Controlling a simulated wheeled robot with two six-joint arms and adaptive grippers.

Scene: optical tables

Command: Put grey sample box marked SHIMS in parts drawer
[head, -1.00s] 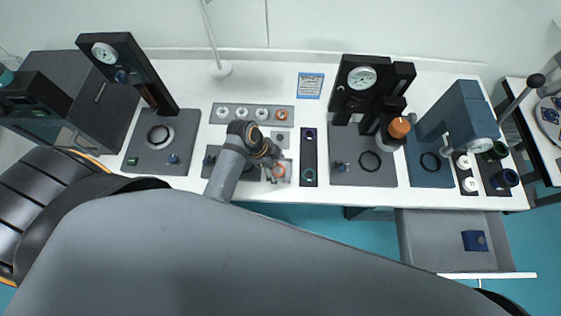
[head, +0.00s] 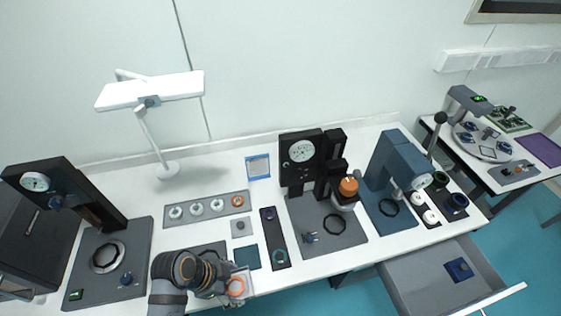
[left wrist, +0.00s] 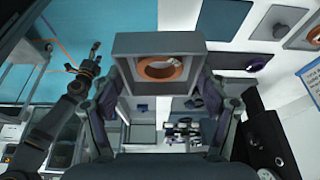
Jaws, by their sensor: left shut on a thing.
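The box also shows in the head view (head: 238,290), at the table's front edge, beside a bare dark blue square (head: 246,257). In the left wrist view the box sits between both fingers; no marking on it is readable. The parts drawer (head: 407,293) is open at the front right, below the tabletop, with a blue box (head: 459,269) inside. My right gripper (left wrist: 90,62) seems to show small at the left of the wrist view; its jaw state is unclear.
A small grey block with a round top (head: 241,228) and a strip of white rings (head: 207,207) lie behind the gripper. A dial gauge stand (head: 302,165) and a blue press (head: 392,165) stand between it and the drawer side. Most of the drawer floor is free.

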